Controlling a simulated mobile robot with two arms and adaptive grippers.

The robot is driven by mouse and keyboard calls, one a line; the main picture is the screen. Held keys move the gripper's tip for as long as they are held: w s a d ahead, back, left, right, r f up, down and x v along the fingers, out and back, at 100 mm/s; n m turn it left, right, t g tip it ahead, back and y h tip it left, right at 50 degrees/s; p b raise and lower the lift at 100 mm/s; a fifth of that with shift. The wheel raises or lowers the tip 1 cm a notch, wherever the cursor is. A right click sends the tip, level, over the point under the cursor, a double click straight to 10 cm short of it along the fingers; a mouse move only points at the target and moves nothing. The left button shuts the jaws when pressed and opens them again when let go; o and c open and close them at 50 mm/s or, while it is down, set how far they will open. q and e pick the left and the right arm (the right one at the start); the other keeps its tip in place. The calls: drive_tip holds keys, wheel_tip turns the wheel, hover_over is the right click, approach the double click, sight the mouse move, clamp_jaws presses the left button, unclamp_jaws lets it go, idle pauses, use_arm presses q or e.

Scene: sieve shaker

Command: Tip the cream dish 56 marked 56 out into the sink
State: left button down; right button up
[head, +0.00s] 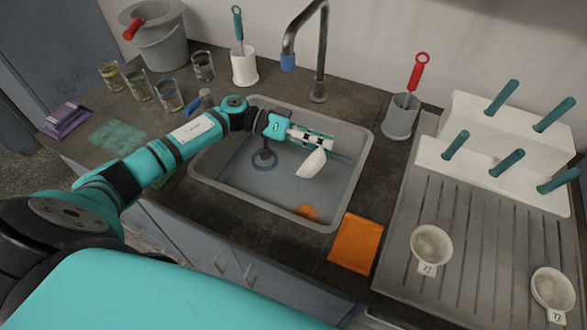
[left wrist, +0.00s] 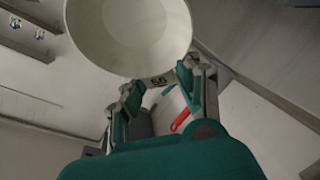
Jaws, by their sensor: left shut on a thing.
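The cream dish 56 (head: 312,163) is held over the sink (head: 340,206) in the head view, strongly tilted. My left gripper (head: 318,139) is shut on its edge by the tag. In the left wrist view the dish (left wrist: 130,35) shows its pale inside, which looks empty, and the tag 56 (left wrist: 158,81) sits between the fingers of the left gripper (left wrist: 160,88). My right gripper is not in view.
A tap (head: 318,60) stands behind the sink. An orange cloth (head: 355,243) lies right of it. Dishes marked 27 (head: 431,244) and 72 (head: 553,289) stand on the drainer (head: 480,240). Several glasses (head: 168,95) stand at the left. An orange round thing (head: 307,212) lies in the sink.

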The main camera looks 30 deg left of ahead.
use_arm(q)
drive_tip(key=shift+d+r+m+y+p, duration=0.25)
drive_tip(key=shift+d+y, duration=0.2)
drive_tip(key=shift+y, duration=0.45)
drive_tip(key=shift+s+d+f+m+y+p, duration=0.25)
drive_tip(key=shift+d+y+p, duration=1.35)
drive_tip(key=shift+p, duration=2.95)
drive_tip(key=shift+d+f+m+y+p, duration=0.3)
drive_tip(key=shift+d+y+p, duration=1.3)
drive_tip(key=shift+p, duration=2.95)
drive_tip(key=shift+s+d+f+m+y+p, duration=0.25)
drive_tip(key=shift+d+y+p, duration=1.35)
drive_tip(key=shift+p, duration=2.95)
drive_tip(key=shift+w+d+r+y, duration=0.1)
drive_tip(key=shift+d+y, duration=0.2)
drive_tip(key=shift+d, duration=0.05)
drive_tip(key=shift+d+m, duration=0.15)
drive_tip(key=shift+m, duration=0.1)
drive_tip(key=shift+a+y, duration=0.2)
drive_tip(key=shift+y, duration=0.1)
